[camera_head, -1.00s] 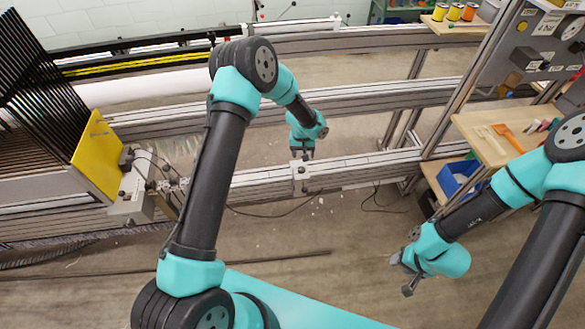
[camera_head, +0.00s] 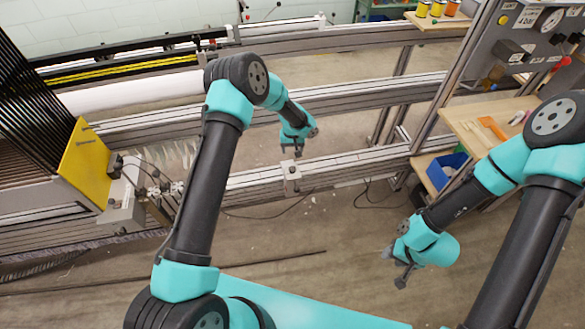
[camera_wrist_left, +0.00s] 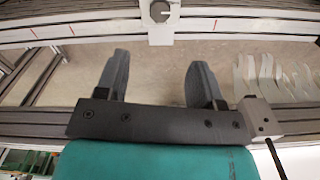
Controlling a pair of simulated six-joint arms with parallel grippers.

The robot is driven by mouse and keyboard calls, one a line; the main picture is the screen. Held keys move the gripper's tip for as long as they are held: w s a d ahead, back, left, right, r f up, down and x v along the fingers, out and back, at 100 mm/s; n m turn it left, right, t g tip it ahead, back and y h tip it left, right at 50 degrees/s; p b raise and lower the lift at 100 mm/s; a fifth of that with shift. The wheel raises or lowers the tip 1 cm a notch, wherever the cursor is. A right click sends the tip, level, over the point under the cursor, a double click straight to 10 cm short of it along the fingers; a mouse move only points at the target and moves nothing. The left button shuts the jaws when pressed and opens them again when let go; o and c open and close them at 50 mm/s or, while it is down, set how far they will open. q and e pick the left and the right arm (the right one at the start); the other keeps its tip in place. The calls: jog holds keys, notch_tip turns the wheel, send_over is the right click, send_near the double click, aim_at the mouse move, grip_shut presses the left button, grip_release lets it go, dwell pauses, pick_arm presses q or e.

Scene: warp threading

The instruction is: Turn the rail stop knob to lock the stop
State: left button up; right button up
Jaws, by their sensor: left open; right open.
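The rail stop (camera_head: 291,178) is a small pale block clamped on the front metal rail. In the left wrist view its dark round knob (camera_wrist_left: 160,11) shows on the block's face at the top edge, and its turning angle is hard to read. My left gripper (camera_head: 293,153) is above and behind the stop in the head view, apart from it. In the left wrist view the left gripper (camera_wrist_left: 158,65) has its two grey fingers wide apart, nothing between them, and the knob lies beyond them. My right gripper (camera_head: 395,266) is open and empty over the floor at the right.
The front rail (camera_head: 345,163) runs along both sides of the stop. A yellow plate (camera_head: 82,165) and a grey mechanism with cables (camera_head: 125,210) stand at the left. A wooden shelf (camera_head: 470,122) with tools and a blue bin (camera_head: 445,170) are at the right.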

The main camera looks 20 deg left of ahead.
aim_at(293, 169)
pick_arm(q)
notch_tip(293, 169, down, 13)
jog(key=shift+f, duration=0.1)
dwell(0.3)
jog(key=c, duration=0.9)
